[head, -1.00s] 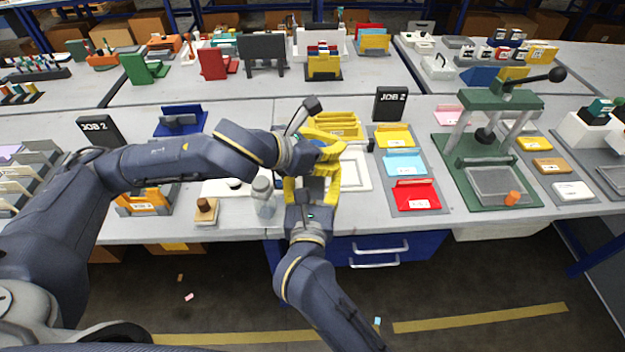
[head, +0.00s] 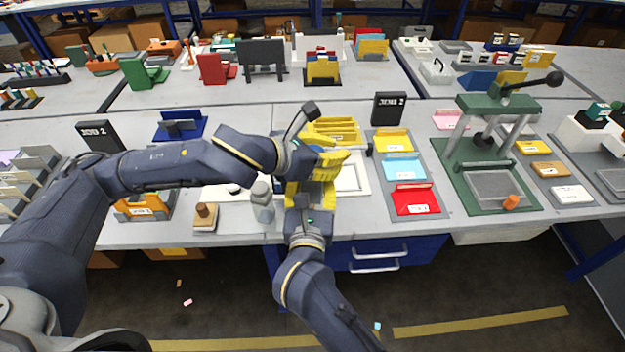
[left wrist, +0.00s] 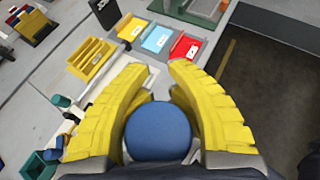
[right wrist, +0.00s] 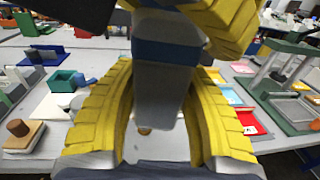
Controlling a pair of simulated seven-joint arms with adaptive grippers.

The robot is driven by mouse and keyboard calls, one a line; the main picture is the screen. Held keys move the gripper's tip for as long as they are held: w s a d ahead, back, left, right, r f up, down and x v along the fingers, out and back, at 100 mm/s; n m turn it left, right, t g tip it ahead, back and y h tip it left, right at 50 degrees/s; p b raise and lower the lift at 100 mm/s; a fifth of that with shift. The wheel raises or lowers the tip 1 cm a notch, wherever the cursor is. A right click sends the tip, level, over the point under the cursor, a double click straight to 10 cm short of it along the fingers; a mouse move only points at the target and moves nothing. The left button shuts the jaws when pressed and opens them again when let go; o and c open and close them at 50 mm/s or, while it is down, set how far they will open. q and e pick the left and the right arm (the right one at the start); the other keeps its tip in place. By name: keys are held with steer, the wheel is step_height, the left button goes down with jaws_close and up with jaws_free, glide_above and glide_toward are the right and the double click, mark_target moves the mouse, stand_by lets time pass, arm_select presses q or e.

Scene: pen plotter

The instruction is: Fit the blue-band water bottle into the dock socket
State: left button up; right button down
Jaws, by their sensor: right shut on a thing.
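The blue-band bottle (right wrist: 160,92) is grey with a dark blue band and stands between the fingers of my right gripper (right wrist: 158,118), which is shut on it. In the left wrist view a round blue end (left wrist: 158,131), seemingly the bottle's, lies between the spread fingers of my left gripper (left wrist: 160,80). In the head view my left gripper (head: 332,164) is just above my right gripper (head: 311,192), and they hide most of the bottle. A teal open box (right wrist: 68,80) shows in the right wrist view; I cannot tell if it is the dock socket.
A clear bottle (head: 262,203) and a wooden stamp (head: 205,216) stand left of my grippers. A yellow bin (head: 335,128) is behind, and yellow, blue and red trays (head: 404,168) are to the right. A green press (head: 487,165) stands farther right.

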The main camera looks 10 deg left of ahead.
arm_select(q)
steer(key=o, duration=0.4)
steer(key=shift+d, duration=0.1)
steer(key=shift+o, duration=0.2)
steer(key=shift+r, duration=0.15)
